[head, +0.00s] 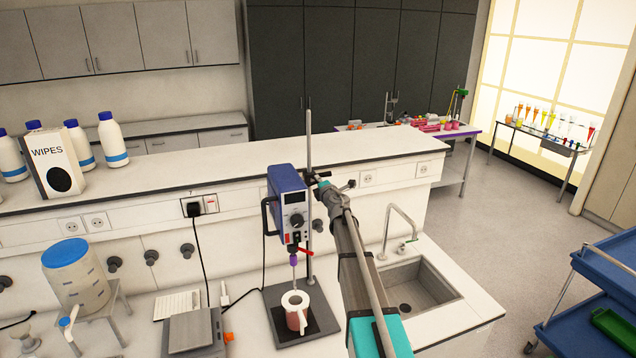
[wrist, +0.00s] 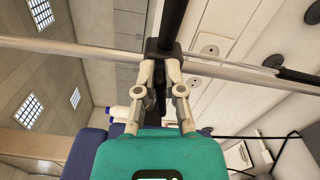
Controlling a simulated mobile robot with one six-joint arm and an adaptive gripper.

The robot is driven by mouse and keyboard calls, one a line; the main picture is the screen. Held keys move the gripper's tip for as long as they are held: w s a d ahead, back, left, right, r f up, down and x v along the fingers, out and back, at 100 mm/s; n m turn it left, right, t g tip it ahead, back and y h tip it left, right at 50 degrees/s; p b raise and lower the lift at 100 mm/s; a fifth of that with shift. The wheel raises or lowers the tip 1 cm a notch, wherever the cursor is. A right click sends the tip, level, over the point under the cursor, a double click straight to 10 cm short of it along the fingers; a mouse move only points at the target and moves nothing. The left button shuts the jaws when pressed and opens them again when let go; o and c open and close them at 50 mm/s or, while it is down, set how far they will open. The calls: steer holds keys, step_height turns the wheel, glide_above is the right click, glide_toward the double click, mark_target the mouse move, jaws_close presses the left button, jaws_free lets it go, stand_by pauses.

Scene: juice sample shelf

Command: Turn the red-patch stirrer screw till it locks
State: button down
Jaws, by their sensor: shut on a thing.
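The blue stirrer (head: 288,205) hangs on an upright metal stand rod (head: 309,130) in the head view, with a dial on its front and a small red part (head: 305,249) low on it. A dark clamp block (wrist: 164,47) sits on the rod (wrist: 70,48) in the wrist view. My gripper (wrist: 160,88) is shut on a dark screw (wrist: 160,100) just below that block; the fingers hide much of it. In the head view my gripper (head: 325,187) is at the clamp, right of the stirrer. I cannot tell the screw's turn angle.
A white-and-red beaker (head: 296,312) stands under the stirrer on the dark stand base (head: 318,322). A sink (head: 425,285) with a tap (head: 392,215) lies to the right. A raised shelf (head: 215,165) runs behind, with a wipes box (head: 55,160) and bottles.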

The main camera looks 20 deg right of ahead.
steer(key=shift+f+m, duration=0.25)
steer(key=shift+m, duration=1.05)
steer(key=c, duration=0.7)
jaws_free()
steer(key=shift+c, duration=0.2)
steer(key=shift+s, duration=0.1)
steer(key=s, duration=1.1)
steer(key=shift+s, duration=0.4)
